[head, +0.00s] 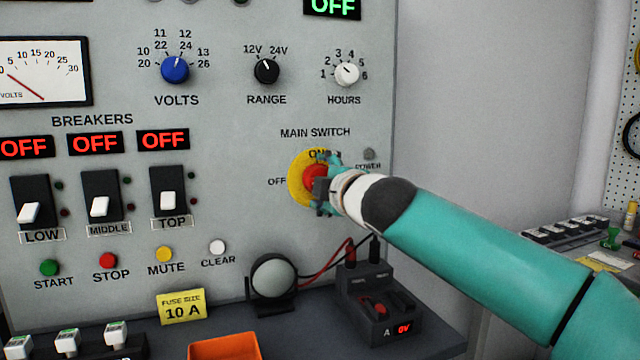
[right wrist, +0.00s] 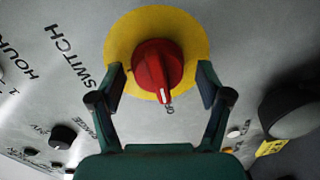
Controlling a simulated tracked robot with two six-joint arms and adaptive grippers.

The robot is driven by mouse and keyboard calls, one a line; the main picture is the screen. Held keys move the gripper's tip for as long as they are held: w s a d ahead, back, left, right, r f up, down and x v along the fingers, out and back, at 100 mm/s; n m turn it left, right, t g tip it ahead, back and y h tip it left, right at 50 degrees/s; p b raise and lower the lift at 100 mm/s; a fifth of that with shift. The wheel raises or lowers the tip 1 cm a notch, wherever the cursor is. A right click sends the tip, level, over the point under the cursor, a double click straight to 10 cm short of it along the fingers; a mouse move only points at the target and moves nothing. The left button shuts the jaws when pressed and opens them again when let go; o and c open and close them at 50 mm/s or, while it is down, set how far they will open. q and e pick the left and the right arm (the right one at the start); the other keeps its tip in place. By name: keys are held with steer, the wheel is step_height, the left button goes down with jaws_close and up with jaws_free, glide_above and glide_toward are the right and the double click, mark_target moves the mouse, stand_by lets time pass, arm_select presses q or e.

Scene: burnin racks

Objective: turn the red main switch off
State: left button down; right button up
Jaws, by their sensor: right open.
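The red main switch (head: 313,176) is a round knob on a yellow disc (head: 297,192), under the MAIN SWITCH label. ON is at the disc's top, OFF at its left. In the right wrist view the red knob (right wrist: 152,68) has a white mark pointing down at a partly hidden label, which by the panel layout seems to be OFF. My right gripper (head: 324,183) is at the switch and hides part of it. In the right wrist view this gripper (right wrist: 161,86) is open, its fingers on either side of the knob with gaps. My left gripper is not in view.
The POWER lamp (head: 369,154) looks grey, just right of the gripper. A round lamp-like part (head: 274,275) and a black box with red and black leads (head: 378,305) stand below. Breakers and buttons are to the left. An orange bin (head: 225,347) is at the front.

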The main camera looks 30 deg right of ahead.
steer(key=f+v, duration=0.1)
steer(key=v, duration=1)
steer(key=shift+s+r, duration=0.4)
steer(key=shift+s, duration=0.05)
